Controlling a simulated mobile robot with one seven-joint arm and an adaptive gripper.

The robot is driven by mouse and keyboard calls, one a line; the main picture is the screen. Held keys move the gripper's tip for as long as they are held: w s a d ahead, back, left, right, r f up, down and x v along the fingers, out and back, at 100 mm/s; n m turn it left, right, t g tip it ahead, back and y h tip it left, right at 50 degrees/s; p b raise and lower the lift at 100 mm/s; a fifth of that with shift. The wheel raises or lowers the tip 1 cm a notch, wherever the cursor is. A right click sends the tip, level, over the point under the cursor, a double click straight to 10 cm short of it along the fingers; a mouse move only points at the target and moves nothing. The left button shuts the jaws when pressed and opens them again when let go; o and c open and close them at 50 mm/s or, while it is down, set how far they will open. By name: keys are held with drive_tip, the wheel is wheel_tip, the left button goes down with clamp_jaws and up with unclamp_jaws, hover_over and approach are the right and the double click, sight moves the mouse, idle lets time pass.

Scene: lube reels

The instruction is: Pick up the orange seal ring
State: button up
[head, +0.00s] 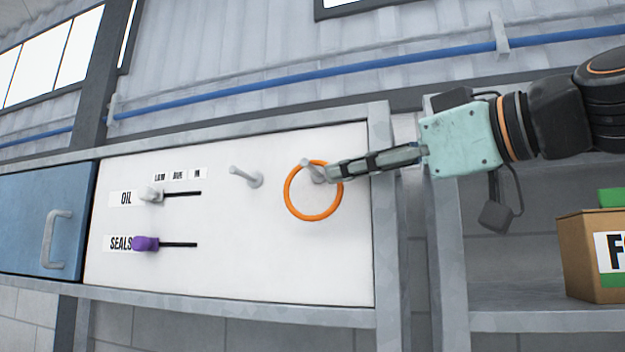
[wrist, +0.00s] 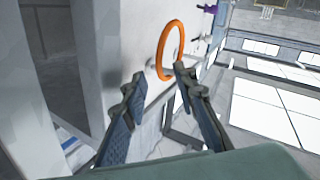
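The orange seal ring (head: 286,192) hangs on a grey peg (head: 308,166) on the white panel in the head view. It also shows in the wrist view (wrist: 161,50), just beyond the fingertips. My gripper (head: 333,172) reaches in from the right, with its fingertips at the ring's upper right edge. In the wrist view my gripper (wrist: 160,74) is open, its two fingers apart with nothing between them. The right fingertip appears close to the ring's lower edge; I cannot tell whether it touches.
A second peg (head: 245,177) to the left is empty. Further left are an OIL slider (head: 152,194) and a purple SEALS slider (head: 146,243). A blue door (head: 40,215) is at far left. A cardboard box (head: 590,255) stands on the right shelf. A grey post (head: 385,220) borders the panel.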

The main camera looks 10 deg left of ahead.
drive_tip(key=shift+x, duration=1.1)
drive_tip(key=shift+d, duration=0.1)
drive_tip(key=shift+c, duration=0.8)
clamp_jaws()
drive_tip(key=shift+s+r, duration=0.1)
drive_tip(key=shift+r, duration=0.05)
